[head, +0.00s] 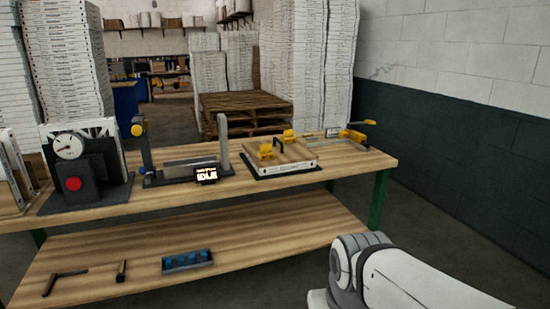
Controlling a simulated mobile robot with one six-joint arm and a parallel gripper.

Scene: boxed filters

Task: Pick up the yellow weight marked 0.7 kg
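Two small yellow blocks sit on a low wooden-topped box on the right part of the workbench. The nearer yellow block (267,152) is at the box's left side, and the farther yellow block (289,136) is near its back edge. Either could be a weight. Any marking such as 0.7 kg is too small to read. The box (290,166) has a white front edge and a dark handle-like piece on top. My white arm shows at the lower right, well in front of the bench. My gripper is not in view.
The wooden bench (225,190) also holds a dial gauge (69,146) with a red button, a fixture with a small display (206,174), and a yellow-handled clamp (352,135). A lower shelf (240,243) holds a tray of blue parts (187,261). Stacked boxes stand behind.

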